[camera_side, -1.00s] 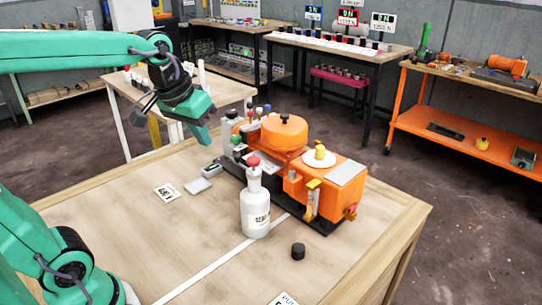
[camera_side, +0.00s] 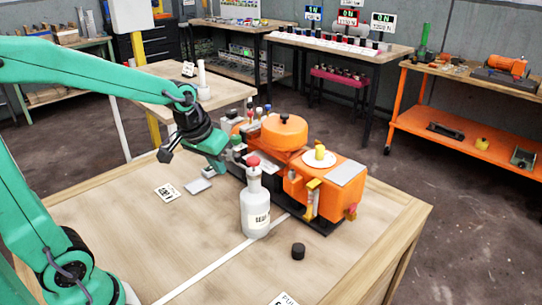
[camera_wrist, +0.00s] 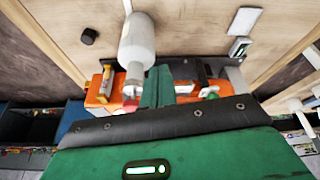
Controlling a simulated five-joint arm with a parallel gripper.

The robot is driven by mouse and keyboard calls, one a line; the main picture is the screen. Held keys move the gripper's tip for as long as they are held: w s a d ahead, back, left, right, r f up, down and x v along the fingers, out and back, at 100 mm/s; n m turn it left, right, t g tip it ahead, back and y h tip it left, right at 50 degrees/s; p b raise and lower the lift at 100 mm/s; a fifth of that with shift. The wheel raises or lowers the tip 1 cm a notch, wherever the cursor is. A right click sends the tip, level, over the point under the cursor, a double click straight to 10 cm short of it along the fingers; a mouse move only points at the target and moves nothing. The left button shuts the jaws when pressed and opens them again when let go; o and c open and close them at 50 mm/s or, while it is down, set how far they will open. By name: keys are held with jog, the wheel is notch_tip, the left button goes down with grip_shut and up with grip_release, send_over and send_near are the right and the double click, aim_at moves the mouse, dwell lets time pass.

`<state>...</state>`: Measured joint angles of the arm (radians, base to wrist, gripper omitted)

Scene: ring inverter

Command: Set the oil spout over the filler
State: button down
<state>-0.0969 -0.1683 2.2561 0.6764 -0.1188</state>
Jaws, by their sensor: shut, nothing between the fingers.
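A white oil bottle (camera_side: 255,212) with a red top stands upright on the table in front of the orange machine (camera_side: 330,190). The bottle also shows in the wrist view (camera_wrist: 136,42), just beyond my fingers. A yellow knob-like piece on a white disc (camera_side: 320,157), perhaps the filler, sits on top of the machine at the right. My gripper (camera_side: 220,168) hangs at the machine's left end, behind and left of the bottle. In the wrist view its green fingers (camera_wrist: 156,84) are together and empty, beside the bottle's neck. I cannot tell whether they touch the machine.
A small black cap (camera_side: 298,251) lies right of the bottle. A large round orange cover (camera_side: 284,132) and coloured knobs rise from the machine. The table's front left is clear.

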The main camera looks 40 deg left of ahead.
jog(key=shift+w+a+r, duration=0.1)
jog(key=shift+w+a, duration=0.15)
jog(key=shift+w, duration=0.75)
jog(key=shift+w+a, duration=0.25)
jog(key=shift+w, duration=0.7)
jog(key=shift+w+a+m, duration=0.15)
jog(key=shift+w+m, duration=0.25)
jog(key=shift+m, duration=0.3)
jog(key=shift+w+a+m, duration=0.15)
jog(key=shift+w+m, duration=0.2)
jog(key=shift+w, duration=0.45)
jog(key=shift+w+a+m, duration=0.1)
jog(key=shift+w+m, duration=0.25)
jog(key=shift+w, duration=0.45)
jog(key=shift+m, duration=0.8)
jog(key=w+d, duration=0.2)
jog(key=w, duration=0.1)
jog(key=w+d, duration=0.1)
jog(key=shift+w, duration=0.25)
jog(key=shift+w+d, duration=0.1)
